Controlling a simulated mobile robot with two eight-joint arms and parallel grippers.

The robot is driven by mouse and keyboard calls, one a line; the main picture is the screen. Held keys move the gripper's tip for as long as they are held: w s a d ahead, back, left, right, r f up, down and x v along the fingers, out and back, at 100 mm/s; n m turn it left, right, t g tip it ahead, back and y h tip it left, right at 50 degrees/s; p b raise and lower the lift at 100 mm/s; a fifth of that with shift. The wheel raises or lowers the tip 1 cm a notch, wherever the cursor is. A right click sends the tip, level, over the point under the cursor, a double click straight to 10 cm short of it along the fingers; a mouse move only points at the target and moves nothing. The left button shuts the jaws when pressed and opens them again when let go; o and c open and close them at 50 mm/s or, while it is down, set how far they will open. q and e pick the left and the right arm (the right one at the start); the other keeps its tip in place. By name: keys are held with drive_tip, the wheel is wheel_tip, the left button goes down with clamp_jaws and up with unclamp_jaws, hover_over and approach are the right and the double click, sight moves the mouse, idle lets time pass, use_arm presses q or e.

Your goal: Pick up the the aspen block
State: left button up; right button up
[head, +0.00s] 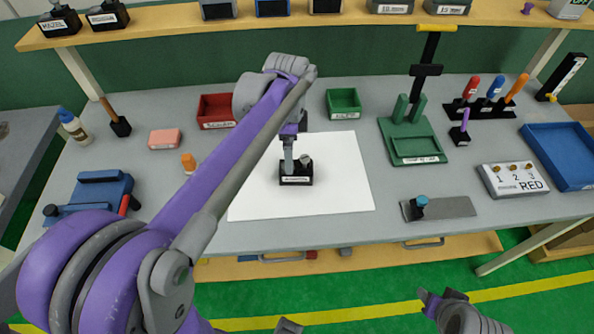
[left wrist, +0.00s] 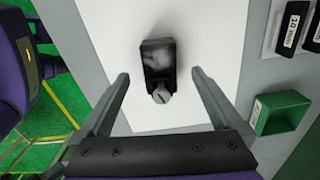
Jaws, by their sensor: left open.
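A small black block (head: 296,180) with a white label and a grey knob stands on the white sheet (head: 345,195) on the bench. The label is too small to read surely, but it is the only such block on the sheet. In the left wrist view, the block (left wrist: 158,60) lies between the fingertip lines, its knob toward the palm. My left gripper (head: 297,160) is above the block, pointing down. Its fingers (left wrist: 160,76) are spread wide with nothing held. What seems to be my right gripper (head: 432,300) is low at the bottom right, away from the bench; its jaws are unclear.
Similar labelled black blocks (head: 60,22) stand on the shelf above. A red bin (head: 216,110) and a green bin (head: 343,103) stand behind the sheet. A green stand (head: 412,140) and a metal plate (head: 455,208) are to the right. The sheet around the block is clear.

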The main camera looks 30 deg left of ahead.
sight(296, 171)
use_arm(q)
drive_tip(key=shift+s+a+f, duration=0.1)
drive_tip(key=shift+f, duration=1.5)
drive_tip(key=shift+s+a+f, duration=0.1)
drive_tip(key=shift+f, duration=1.45)
drive_tip(key=c, duration=1.5)
drive_tip(key=shift+r, duration=0.15)
